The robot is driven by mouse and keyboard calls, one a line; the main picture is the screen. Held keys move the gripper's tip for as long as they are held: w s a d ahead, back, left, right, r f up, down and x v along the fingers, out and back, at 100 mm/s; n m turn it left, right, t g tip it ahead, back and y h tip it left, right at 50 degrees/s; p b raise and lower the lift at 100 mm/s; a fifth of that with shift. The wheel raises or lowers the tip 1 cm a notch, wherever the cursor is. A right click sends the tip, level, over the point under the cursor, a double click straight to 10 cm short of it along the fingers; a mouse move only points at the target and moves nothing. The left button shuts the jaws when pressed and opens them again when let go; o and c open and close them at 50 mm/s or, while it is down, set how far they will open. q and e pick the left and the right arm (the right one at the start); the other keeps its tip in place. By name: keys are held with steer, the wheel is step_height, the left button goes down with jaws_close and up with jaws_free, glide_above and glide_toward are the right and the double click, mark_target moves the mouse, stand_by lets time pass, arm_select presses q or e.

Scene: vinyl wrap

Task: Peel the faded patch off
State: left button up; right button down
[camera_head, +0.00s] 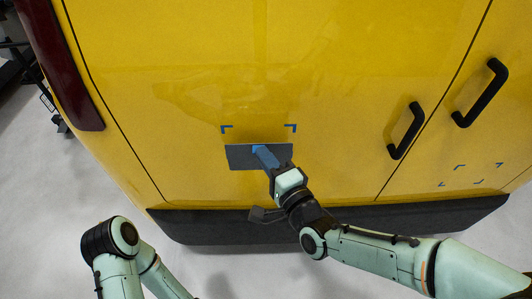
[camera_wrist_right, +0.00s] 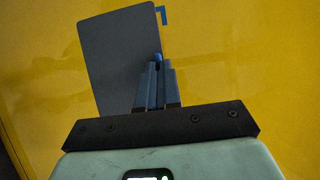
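The faded patch (camera_head: 236,159) is a dark grey-blue rectangle at the yellow panel. In the head view it sits lower than the blue corner marks (camera_head: 227,128) and looks offset from them. My right gripper (camera_head: 261,152) reaches up over its middle. In the wrist view the patch (camera_wrist_right: 115,55) is large, and the fingers of the right gripper (camera_wrist_right: 157,70) are together at its right edge, seemingly shut on it. The pinched spot itself is hidden. My left arm shows at the lower left in the head view; its gripper is out of view.
The yellow vehicle panel (camera_head: 180,60) fills the back, with two black handles (camera_head: 404,131) on the right. More blue corner marks (camera_head: 460,167) frame bare yellow at the right. A black bumper (camera_head: 190,225) runs along the bottom.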

steer(key=shift+s+b, duration=0.35)
steer(key=shift+s, duration=1.4)
